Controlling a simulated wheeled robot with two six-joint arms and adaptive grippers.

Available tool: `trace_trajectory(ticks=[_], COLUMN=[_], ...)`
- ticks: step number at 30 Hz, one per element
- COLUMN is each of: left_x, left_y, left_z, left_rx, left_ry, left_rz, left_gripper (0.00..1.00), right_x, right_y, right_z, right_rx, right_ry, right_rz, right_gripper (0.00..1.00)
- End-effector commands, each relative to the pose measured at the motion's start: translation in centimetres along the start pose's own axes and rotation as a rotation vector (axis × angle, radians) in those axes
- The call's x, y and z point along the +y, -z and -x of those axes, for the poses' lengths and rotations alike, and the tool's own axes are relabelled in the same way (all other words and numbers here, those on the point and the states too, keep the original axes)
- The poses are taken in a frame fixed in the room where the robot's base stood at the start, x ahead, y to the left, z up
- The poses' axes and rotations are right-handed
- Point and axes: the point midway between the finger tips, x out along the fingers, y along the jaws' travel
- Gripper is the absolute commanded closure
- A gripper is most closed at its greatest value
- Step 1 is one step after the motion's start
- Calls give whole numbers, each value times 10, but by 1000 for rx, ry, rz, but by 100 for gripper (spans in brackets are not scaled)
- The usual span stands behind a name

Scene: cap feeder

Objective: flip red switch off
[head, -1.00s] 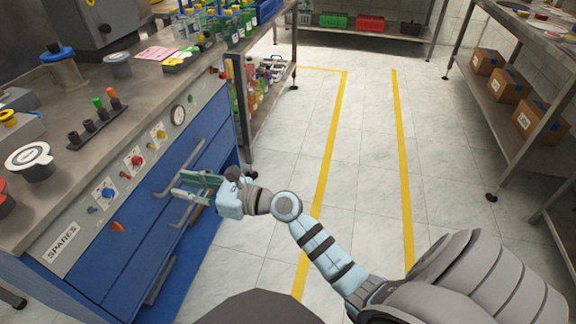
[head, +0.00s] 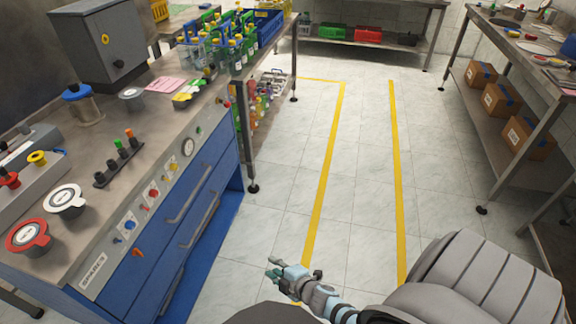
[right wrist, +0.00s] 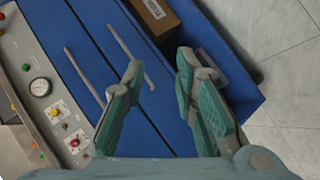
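The red switch (head: 153,193) sits on a white plate on the sloping grey front panel of the blue cabinet, between a blue switch (head: 129,225) and a yellow switch (head: 171,168). The red switch also shows in the right wrist view (right wrist: 75,143), left of the fingers; whether it is on or off is too small to tell. My right gripper (head: 273,268) is low over the floor, to the right of the cabinet and apart from the panel. In the right wrist view its green-padded fingers (right wrist: 160,90) are spread with nothing between them. My left gripper is out of view.
Drawer handles (head: 188,197) stick out from the cabinet front below the panel. A round gauge (head: 188,147) and an orange knob (head: 137,253) are on the cabinet. The floor aisle (head: 350,180) is clear.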

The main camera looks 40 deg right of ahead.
Motion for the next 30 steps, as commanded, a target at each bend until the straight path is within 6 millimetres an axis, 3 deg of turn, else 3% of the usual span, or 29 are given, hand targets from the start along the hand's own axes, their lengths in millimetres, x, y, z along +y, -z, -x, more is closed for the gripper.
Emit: trace_trajectory(ticks=[4,9,26,28,30], left_x=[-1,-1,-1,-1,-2], left_y=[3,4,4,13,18], left_z=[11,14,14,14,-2], left_rx=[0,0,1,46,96], left_ry=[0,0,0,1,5], left_rz=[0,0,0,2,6], left_gripper=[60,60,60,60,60], right_x=[-26,-43,-44,-46,-56], right_y=[-17,-26,-28,-30,-39], right_z=[16,25,25,25,29], right_rx=[-71,-114,-117,-129,-175], right_ry=[69,105,107,109,129], right_rz=[-129,-202,-214,-241,-331], right_gripper=[74,74,74,74,74])
